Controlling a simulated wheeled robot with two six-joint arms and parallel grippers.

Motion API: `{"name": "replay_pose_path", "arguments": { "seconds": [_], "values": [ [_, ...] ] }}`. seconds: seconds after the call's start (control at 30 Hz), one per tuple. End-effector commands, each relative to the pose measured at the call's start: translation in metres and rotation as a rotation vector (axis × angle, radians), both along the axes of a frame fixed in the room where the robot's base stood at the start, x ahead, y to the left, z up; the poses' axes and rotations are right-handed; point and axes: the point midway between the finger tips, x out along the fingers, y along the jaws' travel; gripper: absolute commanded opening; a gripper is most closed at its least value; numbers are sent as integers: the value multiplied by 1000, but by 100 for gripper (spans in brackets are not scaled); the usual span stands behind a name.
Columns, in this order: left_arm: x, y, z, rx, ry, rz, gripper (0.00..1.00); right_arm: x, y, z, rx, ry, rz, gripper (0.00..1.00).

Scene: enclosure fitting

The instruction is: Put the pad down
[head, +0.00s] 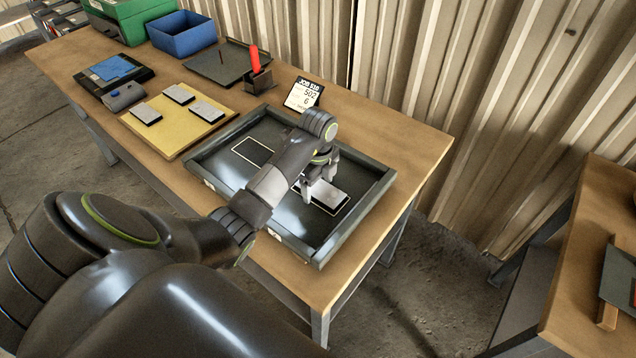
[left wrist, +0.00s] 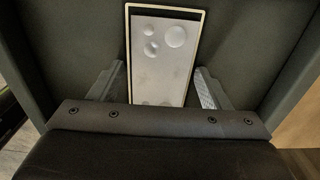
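A light grey pad (head: 327,194) lies flat inside the right-hand white-outlined rectangle of a dark tray (head: 346,232). In the left wrist view the pad (left wrist: 162,62) shows several round marks and sits within the pale outline, a little skewed to it. My left gripper (head: 318,186) is over the pad. Its fingers (left wrist: 158,88) stand apart on either side of the pad, with a gap on both sides, so it is open. The pad's near end is hidden behind the gripper body in the wrist view. My right gripper is not in view.
The tray's left outlined rectangle (head: 252,151) is empty. A yellow board (head: 168,142) holds three similar pads. A job card (head: 304,94), a red-handled tool (head: 255,60) in a holder, a blue bin (head: 182,34) and a green bin (head: 128,18) stand farther back.

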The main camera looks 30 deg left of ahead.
Motion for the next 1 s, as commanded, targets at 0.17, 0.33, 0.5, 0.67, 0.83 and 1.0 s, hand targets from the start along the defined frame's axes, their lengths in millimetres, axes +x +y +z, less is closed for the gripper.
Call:
{"name": "replay_pose_path", "arguments": {
  "seconds": [0.17,0.33,0.5,0.67,0.83,1.0],
  "values": [
    [0,0,0,0,0,0,76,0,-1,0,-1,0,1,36],
    [0,0,2,0,0,0,76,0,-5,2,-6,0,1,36],
    [1,0,18,1,-5,0,76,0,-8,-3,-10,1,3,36],
    [1,1,60,2,-5,-1,76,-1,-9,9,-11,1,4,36],
    [0,0,82,0,0,1,76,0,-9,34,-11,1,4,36],
    [0,0,102,0,0,0,76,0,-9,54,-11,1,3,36]
  ]
}}
